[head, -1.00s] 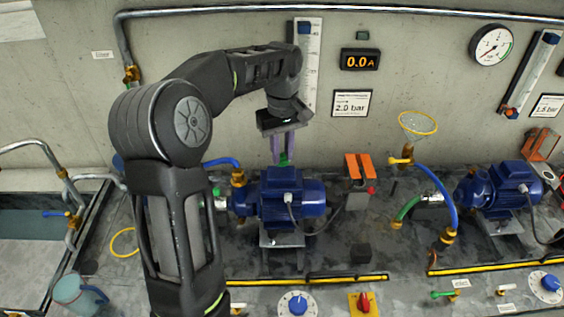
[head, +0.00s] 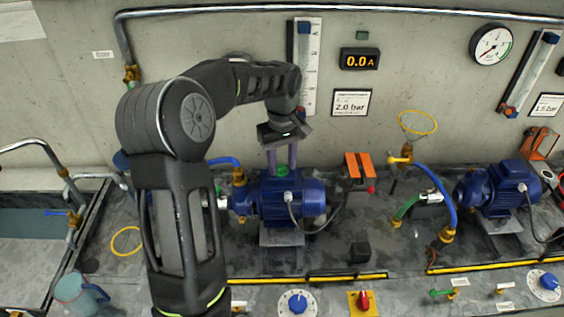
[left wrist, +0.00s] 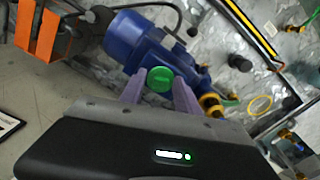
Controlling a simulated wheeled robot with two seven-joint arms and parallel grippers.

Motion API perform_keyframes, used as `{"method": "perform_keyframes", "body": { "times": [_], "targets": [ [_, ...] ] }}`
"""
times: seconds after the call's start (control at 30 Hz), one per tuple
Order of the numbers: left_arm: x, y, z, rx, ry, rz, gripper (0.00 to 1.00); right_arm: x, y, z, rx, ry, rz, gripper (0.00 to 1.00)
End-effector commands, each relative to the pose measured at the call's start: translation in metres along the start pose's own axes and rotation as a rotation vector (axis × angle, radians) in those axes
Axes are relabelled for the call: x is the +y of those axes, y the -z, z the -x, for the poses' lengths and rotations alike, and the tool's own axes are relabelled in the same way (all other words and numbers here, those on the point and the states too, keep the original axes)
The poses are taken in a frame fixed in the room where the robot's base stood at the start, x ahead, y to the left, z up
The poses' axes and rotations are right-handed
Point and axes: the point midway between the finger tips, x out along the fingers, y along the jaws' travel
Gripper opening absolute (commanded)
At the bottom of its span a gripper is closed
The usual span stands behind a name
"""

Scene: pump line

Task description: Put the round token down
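The round token is a green disc (left wrist: 160,79) between the two pale purple fingers of my left gripper (head: 283,166), which is shut on it. In the left wrist view the fingers lie against both sides of the token. In the head view the token (head: 282,172) shows at the fingertips, over the top of the left blue pump (head: 285,199). Whether its underside touches the pump I cannot tell. My right gripper is not in view.
A second blue pump (head: 500,188) stands at the right. Orange plates (head: 359,166) stand beside the left pump.

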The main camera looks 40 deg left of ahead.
Motion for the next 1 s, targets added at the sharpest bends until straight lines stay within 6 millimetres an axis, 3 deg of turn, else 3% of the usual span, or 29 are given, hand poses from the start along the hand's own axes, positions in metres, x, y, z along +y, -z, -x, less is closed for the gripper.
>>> {"method": "perform_keyframes", "body": {
  "times": [0.47, 0.77, 0.87, 1.0],
  "targets": [
    [0.000, 0.001, 0.010, 0.001, 0.000, 0.001, 0.42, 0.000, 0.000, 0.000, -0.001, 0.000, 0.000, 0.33],
    [0.001, 0.001, 0.066, 0.004, -0.004, 0.000, 0.42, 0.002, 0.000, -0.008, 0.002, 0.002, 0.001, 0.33],
    [0.001, 0.001, 0.095, 0.004, -0.003, 0.000, 0.42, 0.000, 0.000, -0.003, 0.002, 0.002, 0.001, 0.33],
    [0.002, -0.001, 0.108, -0.001, 0.003, -0.005, 0.42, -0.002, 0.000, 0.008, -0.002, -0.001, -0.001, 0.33]
  ]
}}
